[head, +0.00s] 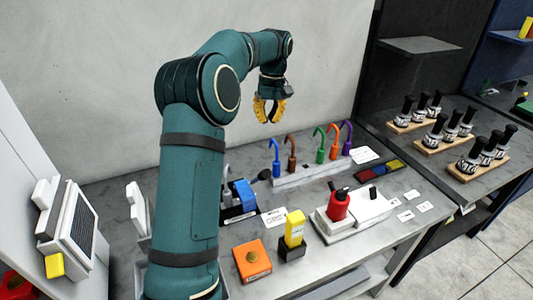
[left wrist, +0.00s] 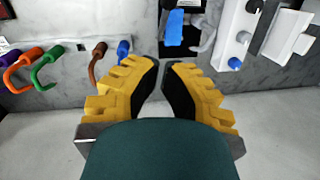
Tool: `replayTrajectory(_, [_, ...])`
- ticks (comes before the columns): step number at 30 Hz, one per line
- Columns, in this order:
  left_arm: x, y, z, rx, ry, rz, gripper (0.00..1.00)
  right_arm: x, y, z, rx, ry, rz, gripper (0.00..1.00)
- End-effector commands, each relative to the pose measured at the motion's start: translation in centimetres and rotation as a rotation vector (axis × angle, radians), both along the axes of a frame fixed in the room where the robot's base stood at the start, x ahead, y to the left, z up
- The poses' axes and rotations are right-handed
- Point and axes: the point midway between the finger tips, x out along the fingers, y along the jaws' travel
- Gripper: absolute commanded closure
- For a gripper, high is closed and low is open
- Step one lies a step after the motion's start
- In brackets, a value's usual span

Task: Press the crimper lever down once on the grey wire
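A blue device with a dark base (head: 243,193), which looks like the crimper, stands on the bench just right of my left arm, which partly covers it. A dark lever with a round knob (head: 264,175) sticks out to its right. In the left wrist view a blue part, likely of this device (left wrist: 175,28), shows at the top, beyond the fingertips. I cannot make out the grey wire. My left gripper (head: 268,119) is raised near the wall, above and behind the device. Its yellow fingers (left wrist: 161,66) have a narrow gap between them and hold nothing. My right gripper is out of view.
Coloured hooks (head: 319,146) stand on a rail behind. A yellow block on a black holder (head: 294,230), an orange box (head: 252,261) and a red item on a white fixture (head: 338,206) stand in front. A grey panel unit (head: 72,225) is at left. The air around the gripper is clear.

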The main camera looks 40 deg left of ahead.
Motion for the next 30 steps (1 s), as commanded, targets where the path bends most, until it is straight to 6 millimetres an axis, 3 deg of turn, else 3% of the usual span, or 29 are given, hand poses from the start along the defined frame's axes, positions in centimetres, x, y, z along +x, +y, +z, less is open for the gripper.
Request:
replayTrajectory(5, [-0.3, 0.0, -1.4, -0.001, 0.002, -0.001, 1.0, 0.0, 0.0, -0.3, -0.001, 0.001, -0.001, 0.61])
replayTrajectory(19, [-1.7, -0.1, -10.2, -0.002, 0.003, 0.0, 1.0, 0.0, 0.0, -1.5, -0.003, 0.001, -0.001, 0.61])
replayTrajectory(30, [-3.6, -2.3, -12.2, -0.001, 0.0, 0.0, 1.0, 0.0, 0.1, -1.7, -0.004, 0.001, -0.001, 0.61])
